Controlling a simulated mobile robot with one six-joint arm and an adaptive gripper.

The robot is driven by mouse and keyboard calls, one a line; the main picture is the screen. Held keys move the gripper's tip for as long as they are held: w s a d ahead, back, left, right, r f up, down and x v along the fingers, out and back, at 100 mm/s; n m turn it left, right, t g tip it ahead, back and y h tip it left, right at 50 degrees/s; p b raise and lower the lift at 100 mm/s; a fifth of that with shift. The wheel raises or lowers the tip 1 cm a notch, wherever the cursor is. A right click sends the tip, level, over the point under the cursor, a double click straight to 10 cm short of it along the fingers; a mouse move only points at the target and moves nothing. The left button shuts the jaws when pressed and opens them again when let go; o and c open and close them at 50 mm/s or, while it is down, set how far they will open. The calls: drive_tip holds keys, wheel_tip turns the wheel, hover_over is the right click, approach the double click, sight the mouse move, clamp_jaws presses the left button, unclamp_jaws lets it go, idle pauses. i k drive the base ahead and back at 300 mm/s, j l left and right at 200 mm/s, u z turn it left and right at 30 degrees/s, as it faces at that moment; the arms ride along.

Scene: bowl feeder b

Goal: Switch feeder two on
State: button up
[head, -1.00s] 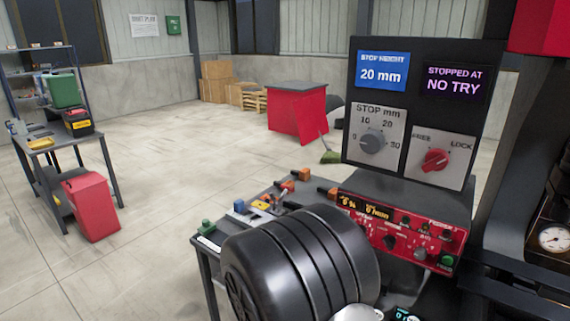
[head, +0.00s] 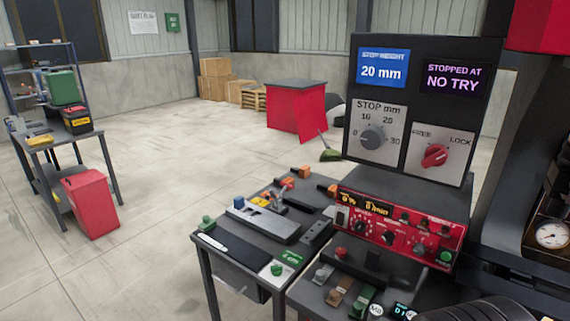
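A red control panel (head: 400,234) with amber displays, dark knobs and small buttons stands on the bench at centre right. It has a light rocker-like switch (head: 342,216) at its left end and a green button (head: 445,257) at its lower right. Its small lettering is too blurred to tell whether it is feeder two. One amber display seems to read zero. My gripper is not in view. Only a dark rounded part of my arm (head: 480,309) shows at the bottom right edge.
A black board (head: 425,55) with a stop-height knob (head: 372,138) and a red FREE/LOCK knob (head: 434,156) stands behind the panel. A side table (head: 225,240) holds small parts. Small controls (head: 340,297) sit in front of the panel. Open floor lies left.

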sight(340, 216)
drive_tip(key=i+u, duration=0.2)
drive_tip(key=u, duration=0.15)
drive_tip(key=i+l+u, duration=0.15)
drive_tip(key=u, duration=0.2)
drive_tip(key=i+l+u, duration=0.1)
drive_tip(key=u, duration=0.25)
drive_tip(key=i+l, duration=0.05)
